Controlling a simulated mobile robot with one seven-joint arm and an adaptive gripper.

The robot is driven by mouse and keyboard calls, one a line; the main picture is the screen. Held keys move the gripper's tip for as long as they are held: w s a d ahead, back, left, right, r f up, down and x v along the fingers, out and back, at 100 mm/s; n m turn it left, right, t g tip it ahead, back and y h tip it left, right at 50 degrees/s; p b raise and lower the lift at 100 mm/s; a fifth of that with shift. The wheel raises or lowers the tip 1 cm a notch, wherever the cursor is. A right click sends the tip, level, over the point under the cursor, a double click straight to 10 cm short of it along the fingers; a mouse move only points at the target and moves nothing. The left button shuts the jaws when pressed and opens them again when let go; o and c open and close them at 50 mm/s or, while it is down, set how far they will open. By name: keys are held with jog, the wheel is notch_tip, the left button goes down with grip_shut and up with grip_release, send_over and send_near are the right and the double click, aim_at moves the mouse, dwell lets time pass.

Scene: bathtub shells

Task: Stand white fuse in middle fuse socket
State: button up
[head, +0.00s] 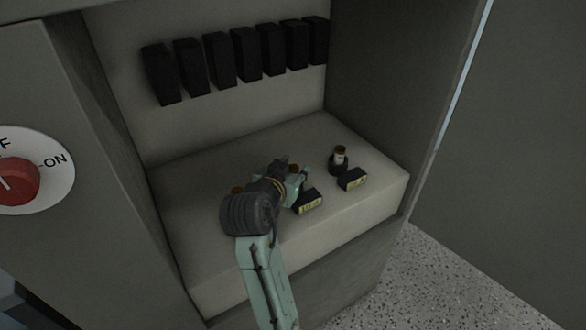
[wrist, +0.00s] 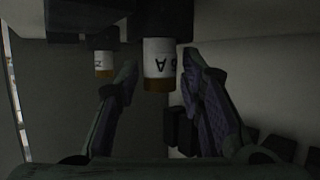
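In the wrist view, a white fuse (wrist: 158,58) with dark lettering and a brown cap appears upside down between my fingertips. Its other end meets a dark socket (wrist: 155,22); how deep it sits is unclear. My gripper (wrist: 160,68) is open, with a gap on both sides of the fuse. In the head view, my gripper (head: 292,168) is low over the shelf and hides most of this fuse and its socket. Another white fuse (head: 340,153) stands upright in a black socket (head: 338,168) to the right; it also shows in the wrist view (wrist: 103,58).
A brown cap (head: 238,189) shows behind my wrist on the left. Two black labelled blocks (head: 309,203) (head: 352,179) lie in front on the pale shelf (head: 365,205). Black breakers (head: 220,62) line the back wall. Cabinet walls close both sides. A red ON/OFF knob (head: 18,183) is at left.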

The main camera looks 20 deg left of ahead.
jog(key=shift+o, duration=0.3)
jog(key=shift+r, duration=0.3)
jog(key=p+v, duration=1.2)
jog(key=p, duration=0.1)
jog(key=shift+f, duration=0.15)
